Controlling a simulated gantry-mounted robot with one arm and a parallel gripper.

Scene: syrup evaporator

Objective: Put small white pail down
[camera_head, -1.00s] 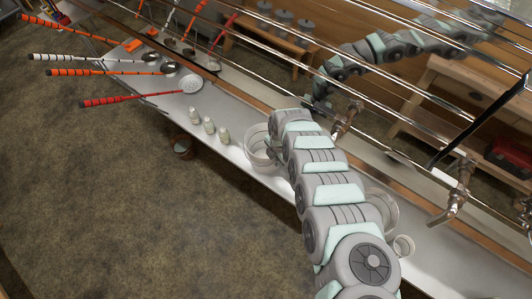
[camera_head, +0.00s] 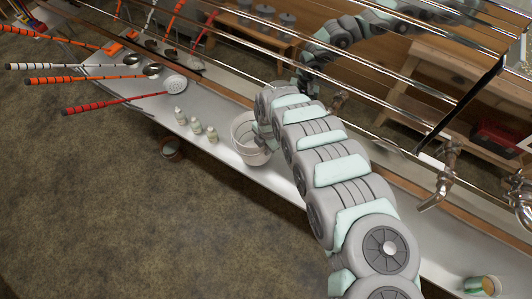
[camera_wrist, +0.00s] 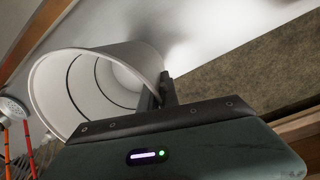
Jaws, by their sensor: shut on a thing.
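The small white pail (camera_head: 246,142) is at the middle of the long metal shelf in the head view, partly covered by my arm. My gripper (camera_head: 262,140) is at its right side. In the wrist view the pail (camera_wrist: 95,85) shows its open mouth and inside, with dark rings around the inner wall. My gripper (camera_wrist: 166,90) is shut on the pail's rim and wall. A pale surface lies close behind the pail; I cannot tell whether its base touches the shelf.
Several small bottles (camera_head: 196,127) stand on the shelf left of the pail. Long-handled ladles and a skimmer (camera_head: 173,86) lie further left. Metal rails and a tap (camera_head: 446,170) run behind.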

